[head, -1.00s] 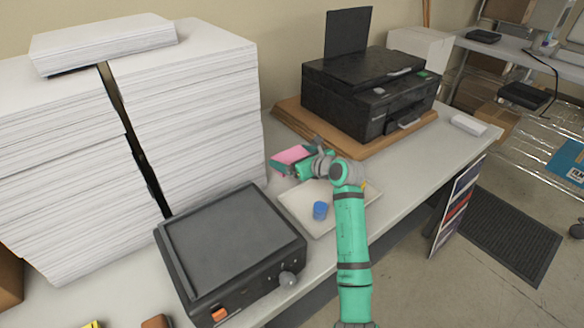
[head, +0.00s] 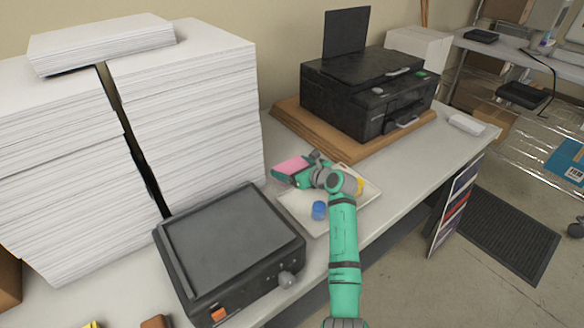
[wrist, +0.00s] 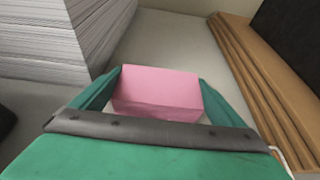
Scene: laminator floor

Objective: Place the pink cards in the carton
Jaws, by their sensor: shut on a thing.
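The pink cards (head: 292,166) form a small block held between the fingers of my gripper (head: 293,174), above the tray's far left corner. In the wrist view the pink block (wrist: 157,92) fills the space between the two green fingers of my gripper (wrist: 158,95), which touch its sides. I cannot make out a carton for certain; a brown box (head: 496,122) stands low at the back right under the far shelf.
A pale tray (head: 312,224) holds a blue item (head: 319,210) and a yellow item (head: 359,186). A black printer (head: 368,92) on brown boards (head: 300,119), tall paper stacks (head: 190,110) and a black laminator (head: 232,245) crowd the table. The right table end is mostly clear.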

